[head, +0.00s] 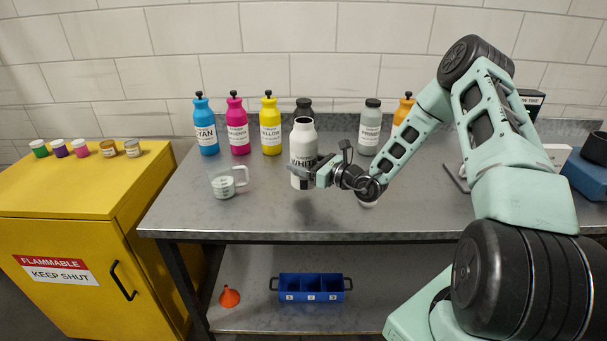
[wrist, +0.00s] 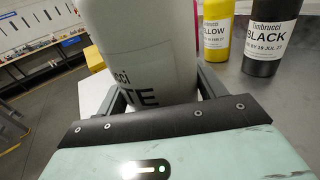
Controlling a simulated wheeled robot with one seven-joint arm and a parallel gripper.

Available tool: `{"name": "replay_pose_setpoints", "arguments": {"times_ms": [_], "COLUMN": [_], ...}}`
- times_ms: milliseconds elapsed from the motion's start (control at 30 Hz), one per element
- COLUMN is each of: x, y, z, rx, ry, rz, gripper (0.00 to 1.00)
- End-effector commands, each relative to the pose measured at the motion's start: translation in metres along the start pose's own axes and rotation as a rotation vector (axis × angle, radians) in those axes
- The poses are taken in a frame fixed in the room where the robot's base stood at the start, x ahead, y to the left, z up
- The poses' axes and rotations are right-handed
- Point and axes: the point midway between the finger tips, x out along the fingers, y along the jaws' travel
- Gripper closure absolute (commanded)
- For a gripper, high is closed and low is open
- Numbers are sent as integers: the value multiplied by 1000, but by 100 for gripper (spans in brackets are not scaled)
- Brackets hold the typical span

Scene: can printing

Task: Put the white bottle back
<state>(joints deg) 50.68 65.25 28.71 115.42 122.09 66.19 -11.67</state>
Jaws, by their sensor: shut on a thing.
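The white bottle (head: 303,146) is upright in the head view, in front of the row of bottles, with no black cap on its top. My gripper (head: 307,175) is shut on its lower body from the right. In the wrist view the white bottle (wrist: 143,45) fills the space between my fingers (wrist: 155,92), its label partly showing. I cannot tell whether its base touches the table.
Cyan (head: 205,128), magenta (head: 237,127) and yellow (head: 270,128) bottles stand at the back left of the metal table (head: 270,215). A black bottle (head: 304,107) is behind the white one; a primer bottle (head: 370,130) stands right. A measuring cup (head: 224,186) sits at the front left.

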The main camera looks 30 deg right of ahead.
Motion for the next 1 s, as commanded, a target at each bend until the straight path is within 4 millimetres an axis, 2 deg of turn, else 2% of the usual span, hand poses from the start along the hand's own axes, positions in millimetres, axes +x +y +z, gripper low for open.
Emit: {"name": "replay_pose_setpoints", "arguments": {"times_ms": [367,800,833,900,1000], "x": [1,1,0,0,0], "y": [1,0,0,0,0], "z": [-38,-45,-46,-45,-45], "rx": [0,-1,0,0,0], "ry": [-3,-4,0,0,0], "rz": [1,0,0,0,0], "gripper": [82,82,22,9,9]}}
